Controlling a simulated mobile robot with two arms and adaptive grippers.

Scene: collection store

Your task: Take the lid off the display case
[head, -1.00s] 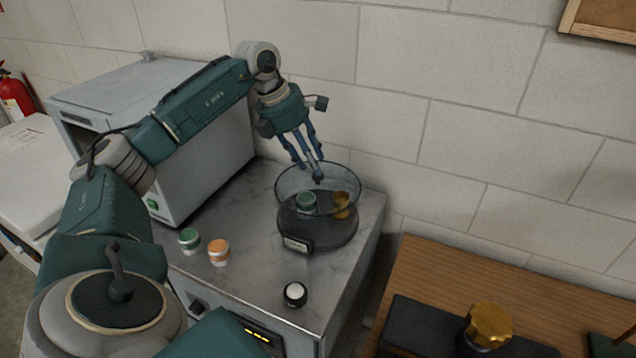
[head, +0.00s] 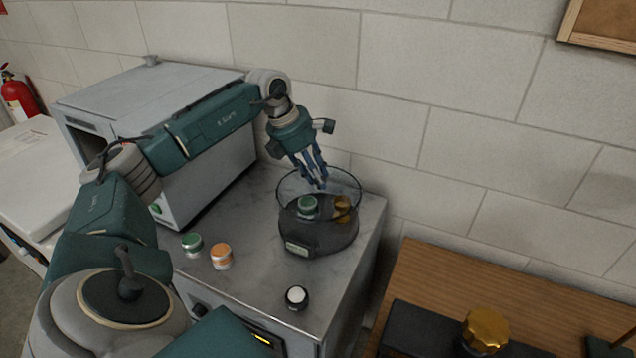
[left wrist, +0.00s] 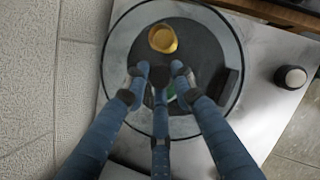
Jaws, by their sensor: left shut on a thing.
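The display case has a round dark base (head: 318,240) with a pale label on its front and a clear glass lid (head: 284,192) above it. A green-lidded jar (head: 307,207) and a gold cup (head: 342,209) show inside through the glass. The gold cup also shows in the left wrist view (left wrist: 163,39). My left gripper (head: 318,184) is over the middle of the lid, fingers pointing down, shut on the lid's small dark knob (left wrist: 159,74). The fingers largely hide the knob. I cannot see a clear gap between lid and base.
The case stands on a grey marbled counter (head: 250,285). A green-lidded jar (head: 192,244), an orange jar (head: 221,256) and a black jar with a white top (head: 296,297) stand in front. A grey cabinet (head: 205,150) is at left; a wooden table (head: 440,275) is at right.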

